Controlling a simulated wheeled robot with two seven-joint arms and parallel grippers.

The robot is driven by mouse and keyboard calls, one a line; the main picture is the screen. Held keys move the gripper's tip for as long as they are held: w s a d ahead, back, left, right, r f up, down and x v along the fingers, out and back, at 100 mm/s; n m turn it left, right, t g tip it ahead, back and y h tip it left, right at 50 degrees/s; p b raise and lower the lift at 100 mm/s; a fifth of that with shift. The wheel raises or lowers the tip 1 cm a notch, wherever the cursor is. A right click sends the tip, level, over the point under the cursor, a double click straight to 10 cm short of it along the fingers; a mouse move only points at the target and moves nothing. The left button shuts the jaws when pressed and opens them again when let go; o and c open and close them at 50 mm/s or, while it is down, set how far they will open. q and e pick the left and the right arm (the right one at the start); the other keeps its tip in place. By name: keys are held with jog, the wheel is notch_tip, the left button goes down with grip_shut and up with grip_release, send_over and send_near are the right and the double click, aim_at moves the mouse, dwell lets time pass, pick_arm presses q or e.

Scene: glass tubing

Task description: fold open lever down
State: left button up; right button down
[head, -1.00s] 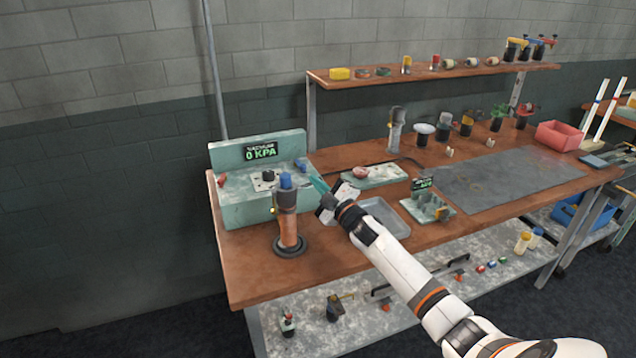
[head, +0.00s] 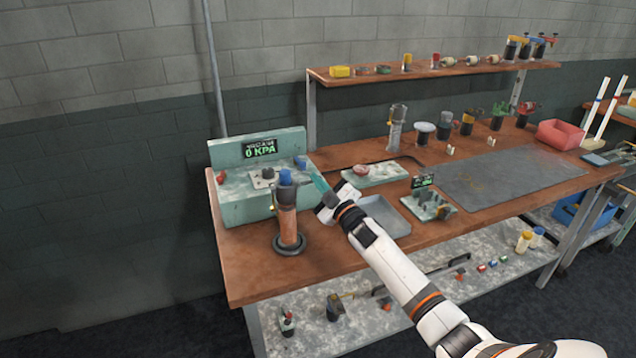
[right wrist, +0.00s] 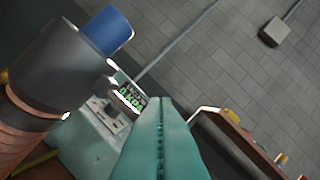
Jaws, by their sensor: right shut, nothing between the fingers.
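A copper-coloured upright cylinder (head: 287,222) with a dark collar and a blue cap (head: 286,178) stands on a round dark base near the bench's front left edge. In the right wrist view its dark collar (right wrist: 62,72) and blue cap (right wrist: 110,30) fill the upper left. A small dark projection (right wrist: 100,88) sticks out from the collar towards my fingers; I cannot tell if it is the lever. My right gripper (head: 318,181) is shut and empty, just right of the collar, with its teal fingertips (right wrist: 160,102) together. Whether they touch is unclear. My left gripper is out of view.
A teal station (head: 245,208) with a "0 KPA" display (head: 260,148) stands behind the cylinder. A grey tray (head: 385,217) and a small green fixture (head: 428,207) lie to the right. A grey mat (head: 510,175) gives clear room farther right.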

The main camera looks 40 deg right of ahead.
jog(key=f+m+h+b, duration=0.1)
jog(key=m+h, duration=0.1)
jog(key=m, duration=0.4)
jog(key=a+f+m+h+b, duration=0.1)
jog(key=f+m+h, duration=0.1)
jog(key=m, duration=0.5)
jog(key=a+f+m+g+h+b, duration=0.1)
jog(key=f+m+h+b, duration=0.1)
jog(key=m+h, duration=0.2)
jog(key=shift+w+a+f+m, duration=0.1)
jog(key=shift+w+m, duration=0.05)
jog(key=shift+m, duration=0.7)
jog(key=shift+w+a+f+m, duration=0.1)
jog(key=shift+w+m, duration=0.05)
jog(key=shift+m, duration=0.7)
jog(key=shift+d, duration=0.1)
jog(key=s+a, duration=0.2)
jog(key=s, duration=0.7)
jog(key=shift+s+r, duration=0.15)
jog(key=shift+r, duration=0.15)
